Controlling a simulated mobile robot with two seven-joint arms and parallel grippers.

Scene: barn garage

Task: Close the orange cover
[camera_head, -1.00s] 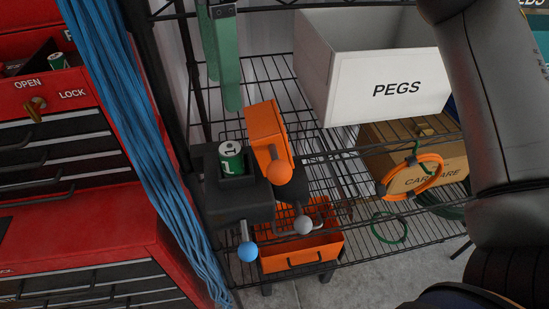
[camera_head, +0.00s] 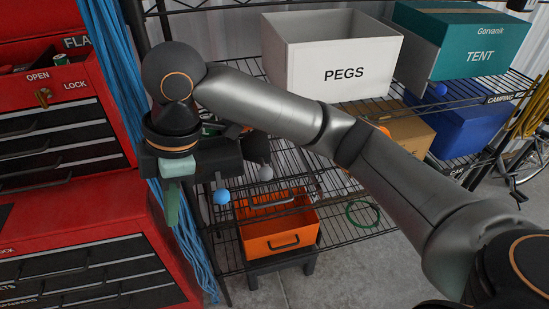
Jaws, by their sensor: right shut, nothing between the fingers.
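My right gripper (camera_head: 173,212), with green fingers, is shut and empty and points down in front of the left part of a dark device (camera_head: 228,160) on the wire shelf. My right arm crosses the picture from the lower right and hides much of the device. A lever with a blue ball (camera_head: 221,196) and one with a grey ball (camera_head: 265,173) show at the device's front. My left gripper is not in view.
An open orange bin (camera_head: 284,242) sits below the device. A red tool cabinet (camera_head: 70,230) and a bundle of blue cables (camera_head: 120,75) are close on the left. A white PEGS box (camera_head: 355,75) stands behind my arm. Bare floor shows at lower middle.

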